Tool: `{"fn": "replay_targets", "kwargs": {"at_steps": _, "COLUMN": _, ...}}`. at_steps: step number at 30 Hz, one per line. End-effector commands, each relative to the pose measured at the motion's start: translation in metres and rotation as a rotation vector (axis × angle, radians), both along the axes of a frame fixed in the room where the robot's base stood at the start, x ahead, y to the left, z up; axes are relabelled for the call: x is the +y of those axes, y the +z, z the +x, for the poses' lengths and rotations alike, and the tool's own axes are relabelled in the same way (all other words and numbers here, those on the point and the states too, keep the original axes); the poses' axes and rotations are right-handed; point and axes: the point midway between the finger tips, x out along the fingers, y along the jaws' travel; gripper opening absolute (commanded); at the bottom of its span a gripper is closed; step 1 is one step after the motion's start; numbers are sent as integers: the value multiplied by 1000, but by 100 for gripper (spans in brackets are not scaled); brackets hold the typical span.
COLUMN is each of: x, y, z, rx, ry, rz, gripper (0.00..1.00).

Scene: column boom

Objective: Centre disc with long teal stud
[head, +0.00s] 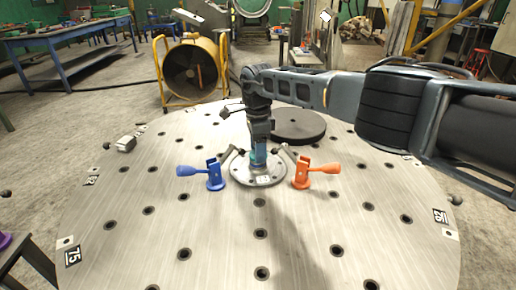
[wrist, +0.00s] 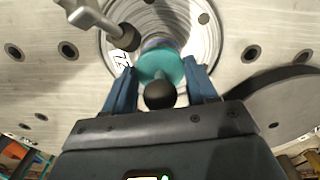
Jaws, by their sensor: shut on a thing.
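A metal disc (head: 268,180) lies flat near the middle of the round table; part of it shows in the wrist view (wrist: 205,35). My gripper (head: 258,146) points down over the disc's centre. In the wrist view, my gripper (wrist: 163,72) has its blue fingers on either side of a teal stud (wrist: 176,66) with a black ball knob (wrist: 160,95), shut on it. The stud stands over the disc's centre opening; its lower end is hidden, so I cannot tell how deep it sits. A little teal (head: 260,157) shows below the gripper in the head view.
A dark round plate (head: 299,124) lies behind. The perforated table (head: 215,240) is clear in front.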

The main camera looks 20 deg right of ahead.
Motion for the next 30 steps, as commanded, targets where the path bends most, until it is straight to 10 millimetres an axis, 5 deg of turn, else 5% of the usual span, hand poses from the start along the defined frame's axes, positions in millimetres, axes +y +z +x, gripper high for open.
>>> {"fn": "replay_targets", "kwargs": {"at_steps": 30, "x": 0, "y": -7, "z": 0, "rx": 0, "ry": 0, "rz": 0, "gripper": 26}}
